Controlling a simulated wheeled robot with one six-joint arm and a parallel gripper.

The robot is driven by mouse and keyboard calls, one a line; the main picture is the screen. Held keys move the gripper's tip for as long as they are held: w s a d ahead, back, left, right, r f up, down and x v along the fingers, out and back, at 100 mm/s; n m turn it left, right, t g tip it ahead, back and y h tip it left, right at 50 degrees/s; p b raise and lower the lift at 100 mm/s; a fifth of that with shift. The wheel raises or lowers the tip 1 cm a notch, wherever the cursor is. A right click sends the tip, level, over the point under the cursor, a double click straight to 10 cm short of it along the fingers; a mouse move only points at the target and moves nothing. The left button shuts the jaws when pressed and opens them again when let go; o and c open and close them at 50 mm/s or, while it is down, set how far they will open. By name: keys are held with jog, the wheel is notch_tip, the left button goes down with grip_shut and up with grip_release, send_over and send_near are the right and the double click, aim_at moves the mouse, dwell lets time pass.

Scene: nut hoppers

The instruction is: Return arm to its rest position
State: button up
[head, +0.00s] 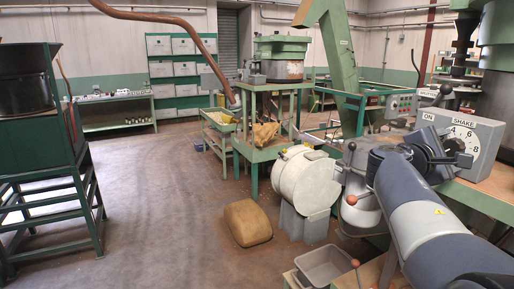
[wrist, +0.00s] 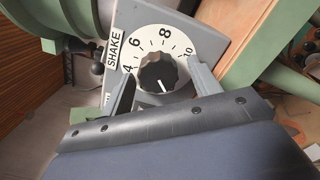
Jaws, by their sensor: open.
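My gripper (head: 452,150) is at the end of my grey arm, at the right of the head view, in front of the grey SHAKE dial box (head: 488,140). In the wrist view my gripper (wrist: 163,76) is open, one finger on each side of the black dial knob (wrist: 158,72). I cannot tell whether the fingers touch the knob. The white dial face (wrist: 148,40) shows 4, 6, 8 and 10; its lower part is hidden by my gripper. A white line on the knob points toward the bottom of the picture. My gripper holds nothing.
The box is on a wooden-topped bench (head: 485,195). A white drum (head: 300,180) and a grey bin (head: 323,265) stand close to my arm. A brown sack (head: 247,222) lies on the floor; open floor is at left.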

jog(key=m+b, duration=0.2)
jog(key=m, duration=0.2)
jog(key=m+b, duration=0.1)
jog(key=m, duration=0.4)
jog(key=shift+r, duration=0.1)
jog(key=m+b, duration=0.1)
jog(key=m, duration=0.3)
jog(key=shift+r, duration=0.1)
jog(key=shift+m, duration=1.8)
jog(key=shift+a+r, duration=0.1)
jog(key=shift+r, duration=0.05)
